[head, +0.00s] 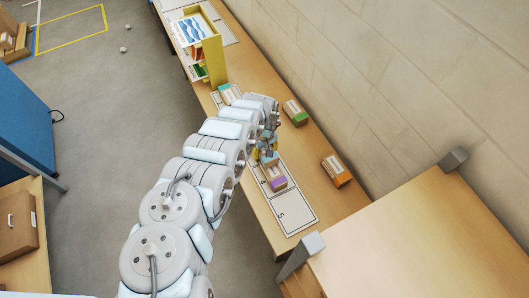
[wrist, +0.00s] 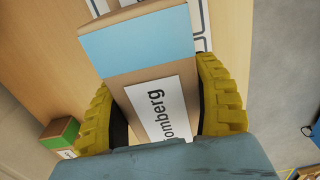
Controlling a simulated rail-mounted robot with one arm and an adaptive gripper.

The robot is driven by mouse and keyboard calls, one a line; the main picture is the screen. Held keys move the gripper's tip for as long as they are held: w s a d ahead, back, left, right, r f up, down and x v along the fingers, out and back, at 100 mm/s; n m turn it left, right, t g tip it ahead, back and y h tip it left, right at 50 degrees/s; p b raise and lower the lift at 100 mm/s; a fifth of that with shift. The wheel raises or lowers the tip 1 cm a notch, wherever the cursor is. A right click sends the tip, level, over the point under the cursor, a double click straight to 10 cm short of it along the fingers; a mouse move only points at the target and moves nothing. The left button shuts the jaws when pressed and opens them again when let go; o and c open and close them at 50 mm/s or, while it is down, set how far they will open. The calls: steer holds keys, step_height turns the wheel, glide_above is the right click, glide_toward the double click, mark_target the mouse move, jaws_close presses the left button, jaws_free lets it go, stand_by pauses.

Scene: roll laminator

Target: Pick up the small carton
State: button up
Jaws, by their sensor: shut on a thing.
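A small cardboard carton (wrist: 122,65) with a light blue band and a white label reading "omberg" fills the middle of the wrist view. My gripper (wrist: 158,80) has its two yellow ribbed fingers against the carton's opposite sides and is shut on it. In the head view my gripper (head: 267,151) is over the long wooden bench, partly hidden by my arm. The held carton is hard to make out there, and whether it touches the bench is unclear.
A purple-ended carton (head: 277,183) lies beside the gripper on a numbered white mat (head: 289,215). A green-ended carton (head: 295,113) and an orange-ended carton (head: 335,171) lie near the wall. A yellow rack (head: 213,60) stands at the far end.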

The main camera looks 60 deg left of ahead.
mark_target(263, 151)
steer(key=shift+r, duration=0.8)
steer(key=shift+s+d+r, duration=0.25)
steer(key=shift+d+r, duration=0.15)
steer(key=shift+r, duration=0.1)
steer(key=shift+s+d+r, duration=0.25)
steer(key=shift+s+r, duration=0.15)
steer(key=shift+r, duration=0.1)
steer(key=shift+s+d+r, duration=0.15)
steer(key=shift+d+r, duration=0.3)
steer(key=shift+r, duration=0.05)
steer(key=s+d+r+p, duration=0.6)
steer(key=s+d+p, duration=0.1)
steer(key=p, duration=0.4)
steer(key=shift+d+r+p, duration=0.3)
steer(key=shift+d+r, duration=0.1)
steer(key=shift+d, duration=0.45)
steer(key=shift+f, duration=0.1)
